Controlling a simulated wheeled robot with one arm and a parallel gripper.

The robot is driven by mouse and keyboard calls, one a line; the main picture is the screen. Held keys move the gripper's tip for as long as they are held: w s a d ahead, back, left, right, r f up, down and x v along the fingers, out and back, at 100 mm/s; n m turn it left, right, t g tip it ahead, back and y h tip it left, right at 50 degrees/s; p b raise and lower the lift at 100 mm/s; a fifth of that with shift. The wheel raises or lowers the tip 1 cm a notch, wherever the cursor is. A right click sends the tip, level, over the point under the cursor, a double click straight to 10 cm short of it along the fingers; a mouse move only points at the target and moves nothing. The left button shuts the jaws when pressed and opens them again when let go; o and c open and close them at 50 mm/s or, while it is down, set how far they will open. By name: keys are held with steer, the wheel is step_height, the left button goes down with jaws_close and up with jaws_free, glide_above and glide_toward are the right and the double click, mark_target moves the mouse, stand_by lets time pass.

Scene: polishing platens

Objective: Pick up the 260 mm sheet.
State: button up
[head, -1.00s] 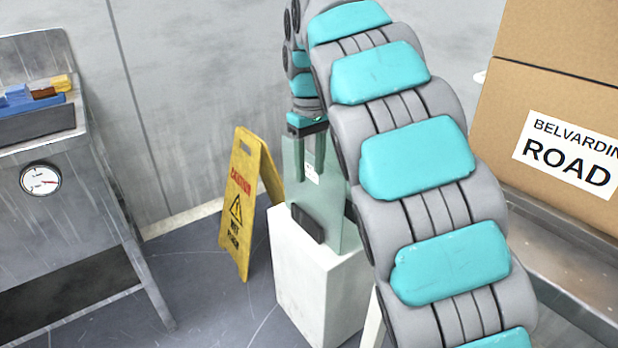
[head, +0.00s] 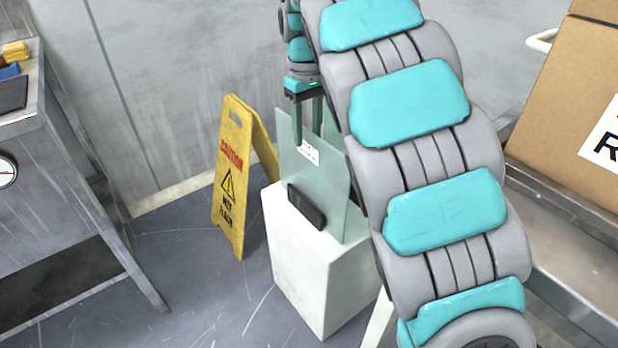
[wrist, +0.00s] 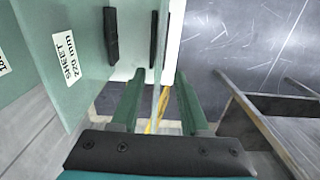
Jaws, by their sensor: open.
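Several upright greenish glass sheets stand on a white plinth (head: 345,290), with black holders along them. In the wrist view a near sheet (wrist: 62,90) carries a label reading "SHEET 220 mm". Another sheet (wrist: 15,100) at the left edge has a cut-off label. A sheet seen edge-on (wrist: 161,95) lies between my gripper's fingers; no label on it is readable. My gripper (wrist: 160,76) is open, one finger on each side of that edge, with no clear grip. In the head view my gripper (head: 308,132) points down at the top of the sheets, partly overlapping a sheet with a small white label (head: 308,152).
A yellow caution sign (head: 230,180) stands on the floor left of the plinth. A metal bench (head: 70,190) is at left. A cardboard box (head: 570,110) rests on a metal surface at right. Floor shows between bench and plinth.

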mark_target(309, 144)
steer(key=f+b, duration=0.1)
steer(key=f, duration=0.3)
steer(key=shift+d, duration=0.2)
jaws_close()
steer(key=shift+r, duration=0.1)
stand_by(1.1)
